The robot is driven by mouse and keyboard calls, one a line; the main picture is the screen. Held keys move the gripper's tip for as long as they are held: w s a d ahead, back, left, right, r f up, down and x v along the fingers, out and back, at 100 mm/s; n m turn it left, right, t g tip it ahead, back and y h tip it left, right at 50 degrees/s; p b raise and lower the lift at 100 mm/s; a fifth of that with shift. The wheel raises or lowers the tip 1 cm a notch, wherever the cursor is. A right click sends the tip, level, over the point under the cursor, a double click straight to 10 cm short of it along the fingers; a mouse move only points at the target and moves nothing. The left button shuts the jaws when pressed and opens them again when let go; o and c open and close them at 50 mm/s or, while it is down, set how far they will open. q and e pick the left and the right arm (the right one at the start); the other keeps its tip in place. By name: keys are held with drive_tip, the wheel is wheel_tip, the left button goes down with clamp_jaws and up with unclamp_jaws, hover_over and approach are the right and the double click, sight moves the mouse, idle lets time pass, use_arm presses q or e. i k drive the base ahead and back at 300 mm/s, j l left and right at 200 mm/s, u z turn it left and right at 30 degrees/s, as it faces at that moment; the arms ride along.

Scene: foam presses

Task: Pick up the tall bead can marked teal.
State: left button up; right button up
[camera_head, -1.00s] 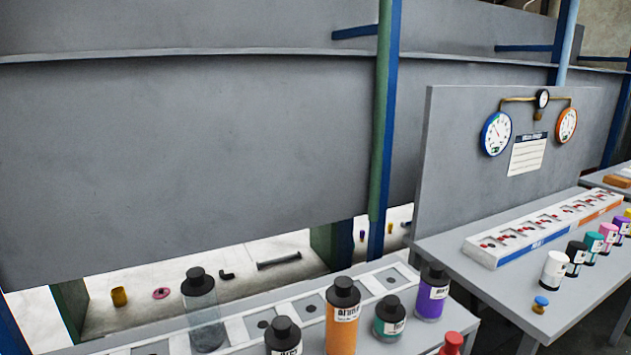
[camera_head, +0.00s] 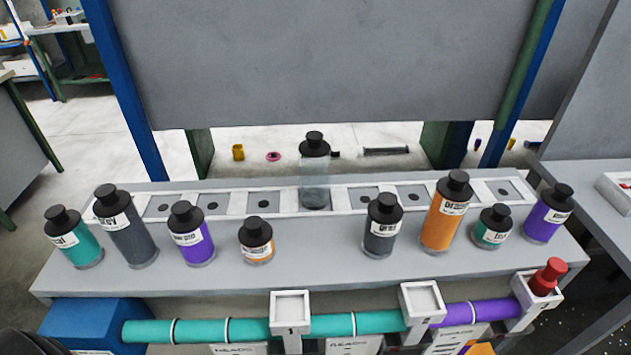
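A teal bead can (camera_head: 78,246) with a black cap and white label stands upright at the far left of the grey bench. A shorter teal can (camera_head: 493,230) stands toward the right, between a tall orange can (camera_head: 441,225) and a purple can (camera_head: 545,218). The left teal can is the taller of the two teal ones. The label writing is too small to read surely. Neither of my grippers shows in the head view.
A dark grey can (camera_head: 126,232) stands close beside the left teal can. Purple (camera_head: 191,240), small orange (camera_head: 256,244) and dark (camera_head: 382,232) cans share the bench (camera_head: 310,262). A clear can (camera_head: 315,180) stands behind. Teal piping (camera_head: 250,329) runs along the front.

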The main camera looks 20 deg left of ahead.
sight(314, 152)
drive_tip(key=l+u, duration=0.4)
drive_tip(key=l, duration=0.9)
